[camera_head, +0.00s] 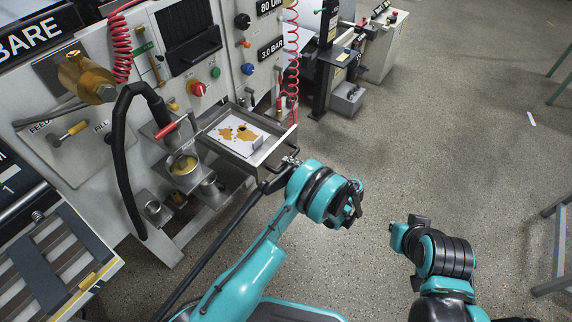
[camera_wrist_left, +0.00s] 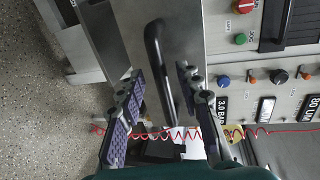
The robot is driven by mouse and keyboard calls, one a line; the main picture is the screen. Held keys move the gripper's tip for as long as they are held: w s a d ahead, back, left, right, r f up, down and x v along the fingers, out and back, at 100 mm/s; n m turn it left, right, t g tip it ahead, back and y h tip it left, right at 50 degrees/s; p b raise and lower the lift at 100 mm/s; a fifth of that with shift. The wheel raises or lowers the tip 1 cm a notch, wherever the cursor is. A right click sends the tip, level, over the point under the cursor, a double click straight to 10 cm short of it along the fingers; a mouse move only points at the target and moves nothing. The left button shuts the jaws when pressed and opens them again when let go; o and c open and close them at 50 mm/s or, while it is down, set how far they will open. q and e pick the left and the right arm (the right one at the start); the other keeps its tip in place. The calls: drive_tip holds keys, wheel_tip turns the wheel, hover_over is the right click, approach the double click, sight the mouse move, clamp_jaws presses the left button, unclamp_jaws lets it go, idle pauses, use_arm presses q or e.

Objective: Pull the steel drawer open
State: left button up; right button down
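The steel drawer (camera_head: 229,149) sticks out from the machine front, showing its open top. A white sheet with brown stains (camera_head: 240,131) lies inside. In the left wrist view, its black bar handle (camera_wrist_left: 154,48) stands in front of the grey steel front. My left gripper (camera_head: 284,165) is at the drawer's front, partly hidden by its own wrist in the head view. In the left wrist view, its two padded fingers (camera_wrist_left: 160,95) are apart, one on each side of the handle, with gaps visible. My right arm shows at the lower right, but its gripper cannot be made out.
Metal cups (camera_head: 184,164) stand on small shelves left of the drawer. A black hose (camera_head: 121,150) and a red coiled cable (camera_head: 292,60) hang from the panel. A slatted rack (camera_head: 50,262) is at lower left.

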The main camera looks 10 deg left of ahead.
use_arm(q)
drive_tip(key=v, duration=0.9)
drive_tip(key=shift+d, duration=0.2)
drive_tip(key=shift+s, duration=0.1)
drive_tip(key=s+a+r+g+h, duration=0.1)
drive_tip(key=s+a+r+h, duration=0.1)
drive_tip(key=a+r+h, duration=0.35)
drive_tip(key=s+a+r+h, duration=0.2)
drive_tip(key=a+r, duration=0.4)
drive_tip(key=r, duration=0.4)
drive_tip(key=s+a+r+n+t+h, duration=0.1)
drive_tip(key=s+n+h, duration=0.1)
drive_tip(key=s, duration=0.8)
drive_tip(key=s+r+n+t+h, duration=0.1)
drive_tip(key=s+h, duration=0.4)
drive_tip(key=s, duration=0.5)
drive_tip(key=shift+a+r+n, duration=0.4)
drive_tip(key=shift+r+n, duration=0.35)
drive_tip(key=shift+n, duration=0.05)
